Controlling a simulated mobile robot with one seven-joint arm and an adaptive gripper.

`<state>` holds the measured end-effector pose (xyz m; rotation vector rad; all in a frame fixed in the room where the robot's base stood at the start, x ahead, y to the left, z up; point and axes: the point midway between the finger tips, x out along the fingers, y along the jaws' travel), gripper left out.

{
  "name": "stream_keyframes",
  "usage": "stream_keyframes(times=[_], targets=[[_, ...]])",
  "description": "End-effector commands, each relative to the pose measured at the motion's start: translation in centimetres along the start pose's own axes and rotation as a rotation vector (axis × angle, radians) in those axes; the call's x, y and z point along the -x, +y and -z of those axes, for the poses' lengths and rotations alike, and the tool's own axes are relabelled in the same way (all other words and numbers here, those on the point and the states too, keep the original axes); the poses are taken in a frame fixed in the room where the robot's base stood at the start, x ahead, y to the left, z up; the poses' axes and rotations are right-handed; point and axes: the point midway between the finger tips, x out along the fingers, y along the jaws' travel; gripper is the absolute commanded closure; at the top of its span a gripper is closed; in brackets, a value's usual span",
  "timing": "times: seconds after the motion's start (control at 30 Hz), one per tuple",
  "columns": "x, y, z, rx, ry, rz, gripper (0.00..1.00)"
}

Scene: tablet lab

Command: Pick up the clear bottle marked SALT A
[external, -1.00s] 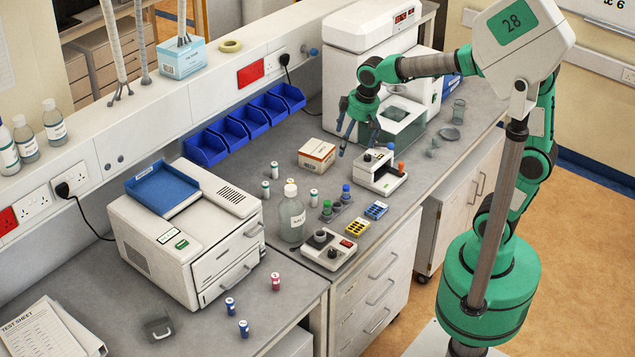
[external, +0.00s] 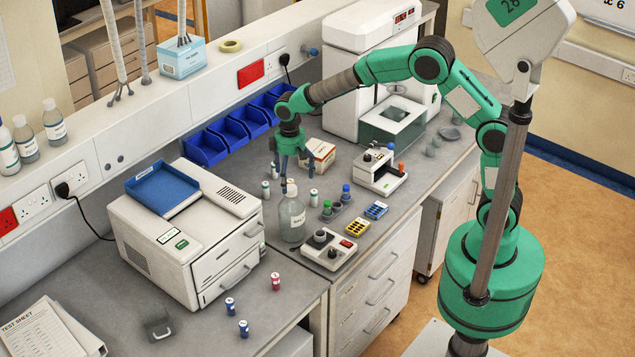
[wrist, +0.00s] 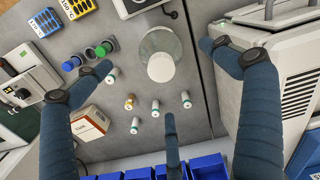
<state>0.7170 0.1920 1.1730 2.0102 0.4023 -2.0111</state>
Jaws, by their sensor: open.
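The clear bottle (external: 292,218) stands upright on the grey bench between the white printer-like machine and a small white instrument. It has a white cap and a label whose lettering is too small to read surely. My gripper (external: 291,170) is open, pointing down, just above and slightly behind the bottle, with nothing held. In the wrist view the bottle (wrist: 152,44) shows from above, its round white cap near the middle. The blue fingers of my gripper (wrist: 158,76) are spread around it, apart from it as far as I can tell.
Several small white-capped vials (wrist: 134,124) stand close by the bottle. The small instrument (external: 328,250) and green and blue-capped vials (external: 336,205) are to its right. The printer-like machine (external: 185,235) is to its left. A small carton (external: 320,153) and blue bins (external: 230,133) lie behind.

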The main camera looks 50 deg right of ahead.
Motion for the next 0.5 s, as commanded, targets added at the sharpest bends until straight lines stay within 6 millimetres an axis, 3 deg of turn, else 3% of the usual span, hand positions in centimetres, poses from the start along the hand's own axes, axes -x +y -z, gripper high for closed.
stream_keyframes(times=[0.5], targets=[[-0.59, -0.07, 0.21, 0.002, -0.002, 0.000, 0.04]])
